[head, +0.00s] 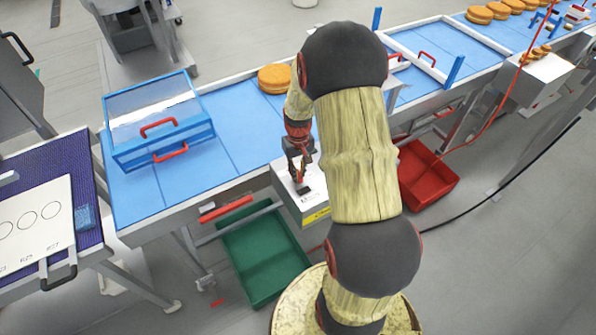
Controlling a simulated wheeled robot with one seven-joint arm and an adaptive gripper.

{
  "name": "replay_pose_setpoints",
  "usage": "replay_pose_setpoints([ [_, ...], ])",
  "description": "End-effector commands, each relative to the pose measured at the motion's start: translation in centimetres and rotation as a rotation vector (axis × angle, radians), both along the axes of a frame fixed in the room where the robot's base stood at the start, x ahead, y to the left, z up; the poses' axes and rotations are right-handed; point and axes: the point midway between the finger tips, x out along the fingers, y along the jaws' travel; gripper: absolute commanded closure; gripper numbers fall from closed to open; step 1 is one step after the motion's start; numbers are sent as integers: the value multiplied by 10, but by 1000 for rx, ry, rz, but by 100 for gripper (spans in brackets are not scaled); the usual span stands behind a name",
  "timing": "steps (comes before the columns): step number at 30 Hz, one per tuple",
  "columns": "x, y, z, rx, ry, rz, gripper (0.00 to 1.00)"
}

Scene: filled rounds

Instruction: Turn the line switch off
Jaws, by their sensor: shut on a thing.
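A pale grey control box (316,205) with a yellow label hangs at the front side of the blue conveyor. The line switch (303,190) is a small dark part on top of the box. My gripper (300,176) points down onto it from above and is shut on it. My fingers hide much of the switch, and its turned position cannot be made out from here.
The blue conveyor (235,150) carries round orange-brown cakes (274,77). A clear blue-framed guard (158,118) stands at the left. A green crate (262,255) and a red crate (428,175) sit below. A red bar (225,208) lies along the conveyor's front.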

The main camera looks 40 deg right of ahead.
Motion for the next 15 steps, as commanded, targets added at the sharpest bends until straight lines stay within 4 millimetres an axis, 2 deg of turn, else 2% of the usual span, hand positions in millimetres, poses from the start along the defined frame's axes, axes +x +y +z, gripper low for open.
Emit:
replay_pose_setpoints([
  [6,1,0,0,-1,-2,94,100],
  [15,1,0,0,-2,-2,140,100],
])
